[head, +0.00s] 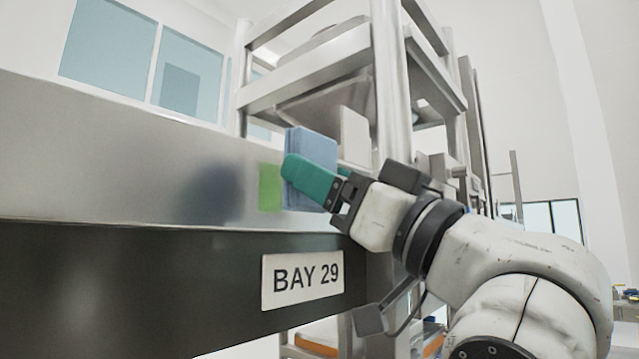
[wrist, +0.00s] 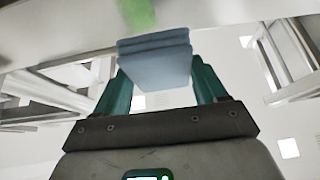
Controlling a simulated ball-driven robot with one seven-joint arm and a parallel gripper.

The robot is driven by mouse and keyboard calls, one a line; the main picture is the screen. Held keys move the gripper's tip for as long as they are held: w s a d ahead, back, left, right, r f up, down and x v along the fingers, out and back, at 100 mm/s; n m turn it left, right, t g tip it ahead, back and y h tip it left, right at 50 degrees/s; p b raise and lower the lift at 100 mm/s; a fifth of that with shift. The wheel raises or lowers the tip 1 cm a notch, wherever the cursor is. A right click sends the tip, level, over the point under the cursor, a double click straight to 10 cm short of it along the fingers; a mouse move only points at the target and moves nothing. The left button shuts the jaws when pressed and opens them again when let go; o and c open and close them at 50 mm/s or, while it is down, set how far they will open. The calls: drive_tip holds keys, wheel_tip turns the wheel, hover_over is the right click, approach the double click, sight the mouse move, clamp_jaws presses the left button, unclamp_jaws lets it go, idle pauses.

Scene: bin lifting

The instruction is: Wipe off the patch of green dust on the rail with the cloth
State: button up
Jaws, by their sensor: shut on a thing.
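The blue folded cloth (head: 312,148) is held upright in my gripper (head: 300,180), whose green fingers are shut on it. In the wrist view the cloth (wrist: 155,66) sits between the two green fingers of my gripper (wrist: 157,82). The green dust patch (head: 270,187) is on the front face of the steel rail (head: 120,150), just left of the cloth in the head view. The cloth covers the right part of that area. In the wrist view the green patch (wrist: 137,14) shows just beyond the cloth's edge. I cannot tell whether the cloth touches the rail.
A BAY 29 sign (head: 302,278) is on the dark panel below the rail. A steel frame (head: 388,80) with a hopper stands behind the rail's right end. The space in front of the rail to the left is clear.

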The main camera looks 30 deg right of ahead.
approach(256, 183)
drive_tip(key=shift+w+a+r, duration=0.15)
drive_tip(key=shift+w+r, duration=0.6)
drive_tip(key=shift+r, duration=0.05)
drive_tip(key=shift+w+a+r, duration=0.15)
drive_tip(key=shift+w+r, duration=0.55)
drive_tip(key=shift+r, duration=0.15)
drive_tip(key=shift+w+a, duration=0.15)
drive_tip(key=shift+w, duration=0.35)
drive_tip(key=shift+w+a, duration=0.15)
drive_tip(key=shift+w, duration=0.3)
drive_tip(key=shift+w+d, duration=0.3)
drive_tip(key=shift+d, duration=0.65)
drive_tip(key=shift+w+d, duration=0.25)
drive_tip(key=shift+d, duration=0.7)
drive_tip(key=shift+w, duration=0.15)
drive_tip(key=shift+a, duration=0.1)
drive_tip(key=shift+s+a, duration=0.2)
drive_tip(key=shift+a, duration=0.75)
drive_tip(key=shift+s+a, duration=0.25)
drive_tip(key=shift+a, duration=0.75)
